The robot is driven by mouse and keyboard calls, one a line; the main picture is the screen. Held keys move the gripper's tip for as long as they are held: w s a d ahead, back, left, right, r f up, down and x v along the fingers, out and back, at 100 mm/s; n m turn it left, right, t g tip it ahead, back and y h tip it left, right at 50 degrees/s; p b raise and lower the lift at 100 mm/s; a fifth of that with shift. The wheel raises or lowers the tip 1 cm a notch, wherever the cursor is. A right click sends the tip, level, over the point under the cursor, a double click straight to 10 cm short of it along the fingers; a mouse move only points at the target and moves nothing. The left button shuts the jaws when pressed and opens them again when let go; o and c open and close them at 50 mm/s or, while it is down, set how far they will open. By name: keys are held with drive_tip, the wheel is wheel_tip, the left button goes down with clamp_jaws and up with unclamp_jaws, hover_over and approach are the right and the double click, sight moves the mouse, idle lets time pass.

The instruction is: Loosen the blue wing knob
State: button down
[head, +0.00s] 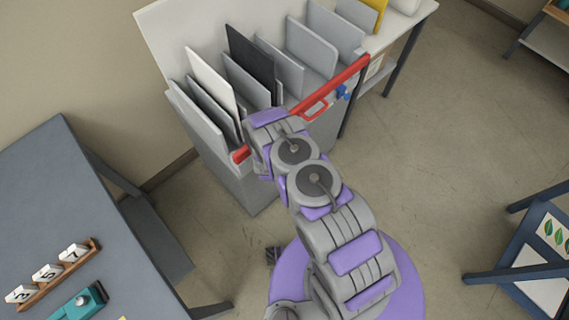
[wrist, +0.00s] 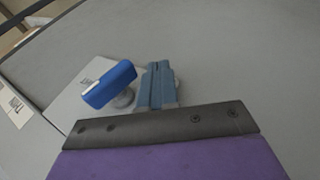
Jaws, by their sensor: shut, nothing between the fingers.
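A blue wing knob (wrist: 110,85) on a round grey stem stands out from a grey panel in the wrist view, left of centre. My gripper (wrist: 157,70) is just right of it, its blue-grey fingers together with nothing between them. The fingers look apart from the knob. In the head view my arm reaches to the rack's front, and the fingers are hidden there. A small blue part (head: 342,91) shows by the rack's right end; I cannot tell if it is the same knob.
The grey rack (head: 262,185) holds several upright panels behind a red bar (head: 340,85). A grey-blue table (head: 60,190) with number blocks (head: 46,271) stands at left. A dark-framed stand (head: 520,255) is at right. The floor (head: 440,130) between is clear.

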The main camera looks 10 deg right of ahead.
drive_tip(key=shift+w+d+f, duration=0.15)
drive_tip(key=shift+d+f, duration=0.15)
drive_tip(key=shift+d, duration=0.4)
idle(0.5)
drive_tip(key=shift+a, duration=0.35)
drive_tip(key=shift+d, duration=0.3)
drive_tip(key=shift+r, duration=0.1)
drive_tip(key=shift+w+d+r, duration=0.25)
drive_tip(key=shift+w+d, duration=0.15)
drive_tip(key=shift+w, duration=0.05)
